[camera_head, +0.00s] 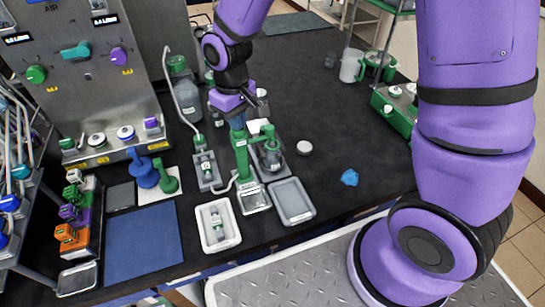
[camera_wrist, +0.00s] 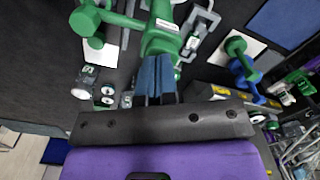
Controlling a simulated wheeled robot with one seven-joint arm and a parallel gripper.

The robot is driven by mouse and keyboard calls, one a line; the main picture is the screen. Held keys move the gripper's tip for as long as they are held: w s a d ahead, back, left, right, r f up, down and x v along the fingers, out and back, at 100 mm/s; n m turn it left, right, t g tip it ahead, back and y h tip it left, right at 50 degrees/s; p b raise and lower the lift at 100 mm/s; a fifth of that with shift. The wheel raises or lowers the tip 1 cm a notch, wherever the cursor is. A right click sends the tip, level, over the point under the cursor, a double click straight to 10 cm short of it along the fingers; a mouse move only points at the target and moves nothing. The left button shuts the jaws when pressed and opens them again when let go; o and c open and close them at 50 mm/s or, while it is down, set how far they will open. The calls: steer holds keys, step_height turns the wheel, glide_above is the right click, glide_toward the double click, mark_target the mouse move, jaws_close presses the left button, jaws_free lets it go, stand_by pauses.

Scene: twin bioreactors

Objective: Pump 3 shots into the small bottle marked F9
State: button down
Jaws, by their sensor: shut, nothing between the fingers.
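My gripper (camera_head: 237,122) is shut and empty, with its blue fingertips pointing down at the top of a green pump stand (camera_head: 242,160). In the wrist view my fingertips (camera_wrist: 157,62) overlap the green pump head (camera_wrist: 160,38); I cannot tell whether they touch it. A small bottle with a green part lies in a white tray (camera_head: 229,240) in front of the pump. Another small green-capped bottle (camera_head: 205,168) is in a grey holder left of the pump. The marking F9 is not readable on either.
A grey tray (camera_head: 292,201) sits right of the pump. A blue mat (camera_head: 143,244) and green and blue knobbed pieces lie left. A blue lump (camera_head: 349,177) lies right; the dark bench beyond is mostly clear.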

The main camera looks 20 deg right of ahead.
steer(key=shift+f, duration=0.25)
steer(key=shift+r, duration=0.1)
steer(key=shift+r, duration=2.1)
steer(key=shift+f, duration=0.1)
steer(key=shift+f, duration=2.1)
steer(key=shift+r, duration=2.2)
